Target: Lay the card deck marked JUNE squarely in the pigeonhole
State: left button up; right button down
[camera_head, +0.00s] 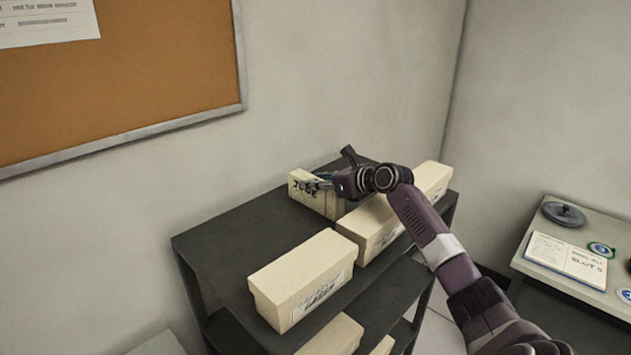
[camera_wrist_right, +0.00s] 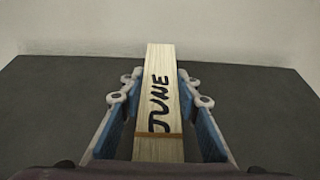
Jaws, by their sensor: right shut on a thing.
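The cream card deck marked JUNE (camera_head: 305,190) is at the back of the dark shelf unit's top in the head view. In the right wrist view the deck (camera_wrist_right: 160,85) stands between two blue-padded fingers, its lettering running along its length. My right gripper (camera_head: 322,182) is shut on it, and the fingers (camera_wrist_right: 160,112) lie along both sides. Whether the deck rests on the top or hangs just above it, I cannot tell. No opening is clearly recognisable as the pigeonhole. My left gripper is not in view.
The dark shelf unit (camera_head: 225,250) has a long cream box (camera_head: 300,278) at its front and another (camera_head: 368,228) to the right, with more boxes (camera_head: 335,335) below. The top's left part is bare.

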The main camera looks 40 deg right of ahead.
jog(key=c, duration=1.8)
grip_release()
jog(key=o, duration=0.3)
jog(key=shift+a, duration=0.1)
jog(key=shift+o, duration=0.2)
jog(key=shift+r, duration=0.1)
